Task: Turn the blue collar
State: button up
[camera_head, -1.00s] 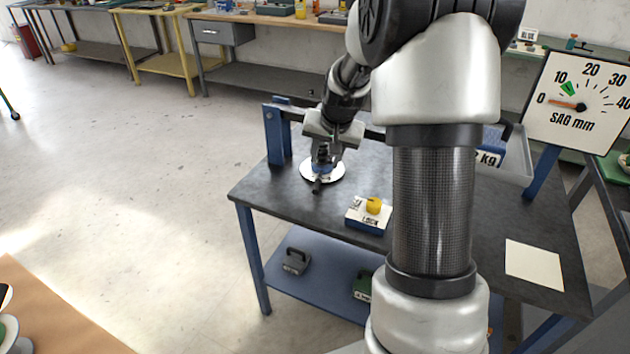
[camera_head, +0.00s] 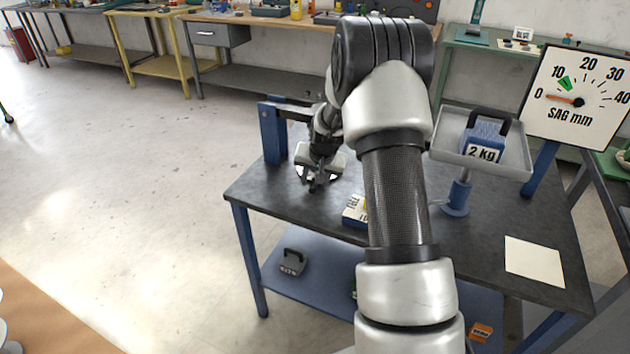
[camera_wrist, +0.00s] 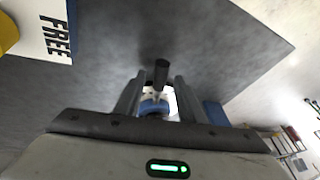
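The blue collar (camera_wrist: 153,107) shows in the wrist view as a small blue patch low between my fingers, with a pale disc behind it. A dark bar (camera_wrist: 161,73) stands out from the collar area, between my fingertips. My gripper (camera_wrist: 157,92) is open, with one finger on each side of the bar and a gap visible; contact cannot be told. In the head view my gripper (camera_head: 316,181) is over the white disc (camera_head: 300,174) at the table's left, hiding the collar. The sag gauge (camera_head: 578,100) has its orange needle near 0, left of a green mark.
A grey tray (camera_head: 447,157) holding a blue 2 kg weight (camera_head: 483,143) stands right of my arm. A block labelled LOCK/FREE (camera_head: 354,211) is partly hidden by my arm. A blue post (camera_head: 272,134) rises behind the disc. A blank card (camera_head: 534,261) lies at right.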

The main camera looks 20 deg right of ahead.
grip_shut()
jog(key=shift+a, duration=0.1)
